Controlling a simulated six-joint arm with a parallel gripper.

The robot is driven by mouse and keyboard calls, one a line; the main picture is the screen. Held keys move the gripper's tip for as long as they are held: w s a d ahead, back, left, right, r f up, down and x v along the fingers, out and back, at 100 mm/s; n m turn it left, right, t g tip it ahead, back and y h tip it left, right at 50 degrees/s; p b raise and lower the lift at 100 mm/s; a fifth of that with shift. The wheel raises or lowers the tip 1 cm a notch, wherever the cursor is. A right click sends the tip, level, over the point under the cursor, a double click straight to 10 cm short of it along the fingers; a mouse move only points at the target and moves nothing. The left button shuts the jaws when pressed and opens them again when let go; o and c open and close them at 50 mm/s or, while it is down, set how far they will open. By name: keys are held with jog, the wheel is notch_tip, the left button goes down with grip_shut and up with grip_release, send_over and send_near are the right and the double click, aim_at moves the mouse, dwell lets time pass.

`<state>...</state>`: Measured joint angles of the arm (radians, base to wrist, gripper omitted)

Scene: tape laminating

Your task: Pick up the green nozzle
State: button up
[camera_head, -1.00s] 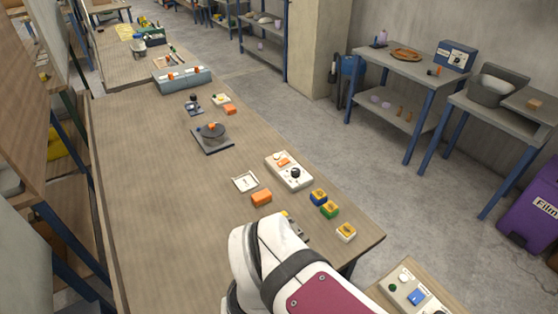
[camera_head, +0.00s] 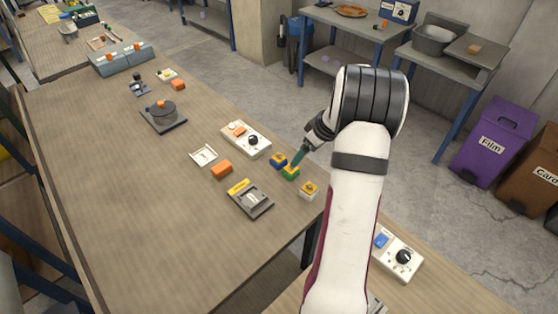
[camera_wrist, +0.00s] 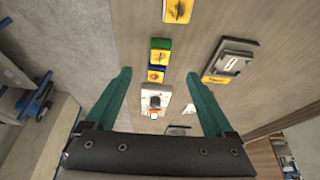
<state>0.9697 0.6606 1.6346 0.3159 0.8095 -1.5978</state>
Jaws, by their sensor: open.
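The green nozzle (camera_head: 291,175) is a small block with a green body and a yellow top, standing in a row near the table's right edge. In the wrist view the green nozzle (camera_wrist: 160,44) lies ahead, between the lines of my fingers. My gripper (camera_head: 297,161) has teal fingers and is over the row, close to the green nozzle and partly covering it in the head view. In the wrist view my gripper (camera_wrist: 158,77) is open with nothing between its fingers. Contact with the nozzle cannot be told.
The blue nozzle (camera_head: 278,160) and the white-and-yellow nozzle (camera_head: 308,191) flank the green one. A grey device (camera_head: 250,199) and an orange block (camera_head: 221,170) lie to the left. A white control box (camera_head: 246,140) stands behind.

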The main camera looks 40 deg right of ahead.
aim_at(294, 170)
jog(key=x, duration=1)
jog(key=shift+f, duration=0.35)
grip_shut()
